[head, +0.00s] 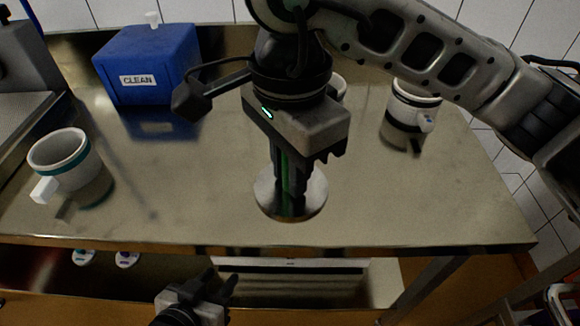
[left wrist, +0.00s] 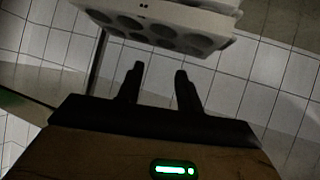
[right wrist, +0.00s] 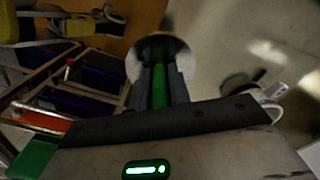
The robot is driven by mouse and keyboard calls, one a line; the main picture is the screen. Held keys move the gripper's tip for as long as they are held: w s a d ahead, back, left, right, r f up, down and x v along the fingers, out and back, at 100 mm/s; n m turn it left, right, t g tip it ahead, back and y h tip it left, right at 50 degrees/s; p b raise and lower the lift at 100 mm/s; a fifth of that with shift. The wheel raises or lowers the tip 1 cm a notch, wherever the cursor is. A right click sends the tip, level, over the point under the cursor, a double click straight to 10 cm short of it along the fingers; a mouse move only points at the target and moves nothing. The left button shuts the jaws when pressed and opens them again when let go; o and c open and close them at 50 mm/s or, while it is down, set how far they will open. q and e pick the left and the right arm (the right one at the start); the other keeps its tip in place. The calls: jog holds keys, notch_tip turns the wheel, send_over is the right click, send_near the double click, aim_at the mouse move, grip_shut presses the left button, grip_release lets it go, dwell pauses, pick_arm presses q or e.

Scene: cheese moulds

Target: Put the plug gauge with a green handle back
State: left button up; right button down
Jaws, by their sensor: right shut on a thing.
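The plug gauge's green handle (head: 284,165) stands upright between the fingers of my right gripper (head: 290,190). Its green also shows in the right wrist view (right wrist: 159,85). The right gripper is shut on the handle and points down. A round shiny metal disc (head: 265,198) is at the foot of the handle, over the steel table. I cannot tell whether it touches the tabletop. The fingers hide much of the handle. My left gripper (head: 228,286) is open and empty, low in front of the table edge; its spread fingers also show in the left wrist view (left wrist: 158,88).
The steel table (head: 400,210) holds a blue CLEAN box (head: 150,75), a teal-banded white mould (head: 65,160) and a dark-banded one (head: 412,100). Another pale one is mostly hidden. A white panel with round holes (left wrist: 215,25) is below, near my left gripper. The table's front right is clear.

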jog(key=w, duration=0.1)
jog(key=w+f, duration=0.1)
jog(key=w, duration=0.2)
jog(key=shift+w+f+p, duration=0.25)
jog(key=shift+f+p, duration=0.1)
jog(key=shift+f, duration=0.05)
jog(key=w+f, duration=0.5)
jog(key=shift+a+f+p, duration=0.1)
jog(key=shift+f+p, duration=0.05)
jog(key=shift+p, duration=0.2)
jog(key=shift+w+f, duration=0.3)
jog(key=shift+f, duration=0.15)
notch_tip(320, 180, down, 3)
jog(key=shift+w+p, duration=0.15)
jog(key=shift+p, duration=0.4)
jog(key=shift+f, duration=0.2)
jog(key=shift+f, duration=0.1)
jog(key=shift+f+b, duration=0.15)
jog(key=shift+b, duration=0.2)
jog(key=c, duration=1.3)
grip_release()
